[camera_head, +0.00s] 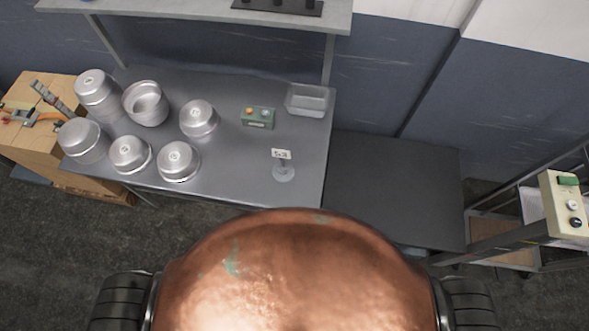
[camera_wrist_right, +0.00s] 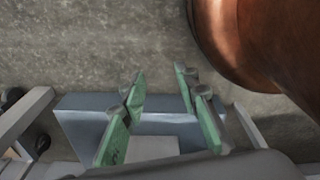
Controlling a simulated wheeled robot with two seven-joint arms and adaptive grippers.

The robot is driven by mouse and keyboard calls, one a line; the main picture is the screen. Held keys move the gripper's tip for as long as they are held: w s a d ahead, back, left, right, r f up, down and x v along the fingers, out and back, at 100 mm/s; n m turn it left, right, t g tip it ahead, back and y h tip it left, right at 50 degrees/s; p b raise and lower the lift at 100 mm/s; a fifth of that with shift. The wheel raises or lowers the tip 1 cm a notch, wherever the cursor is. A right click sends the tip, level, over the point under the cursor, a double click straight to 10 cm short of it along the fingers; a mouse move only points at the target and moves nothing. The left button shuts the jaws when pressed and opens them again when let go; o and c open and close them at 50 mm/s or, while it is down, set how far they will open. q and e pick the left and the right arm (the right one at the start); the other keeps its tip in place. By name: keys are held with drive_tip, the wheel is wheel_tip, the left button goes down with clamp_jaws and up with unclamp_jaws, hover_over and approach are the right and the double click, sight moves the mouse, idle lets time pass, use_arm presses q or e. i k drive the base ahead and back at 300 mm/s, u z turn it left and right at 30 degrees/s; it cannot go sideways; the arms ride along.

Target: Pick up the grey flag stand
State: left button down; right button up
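The grey flag stand (camera_head: 283,174) stands upright near the front right part of the grey table (camera_head: 232,170) in the head view. It has a round base and a small white card with dark marks at its top. Nothing touches it. My right gripper (camera_wrist_right: 158,88) shows in the right wrist view, with its green fingers spread apart and nothing between them. My left gripper is in neither view, and the head view shows neither gripper.
Several metal pots (camera_head: 178,162) fill the table's left half. A green box with buttons (camera_head: 257,117) and a clear tray (camera_head: 307,100) are behind the stand. A shelf (camera_head: 200,12) overhangs the back. A dark table (camera_head: 393,185) is at right, bare. Cardboard boxes (camera_head: 52,150) are left.

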sight(285, 174)
drive_tip(key=z, duration=2.95)
drive_tip(key=k, duration=1.65)
drive_tip(key=u, duration=2)
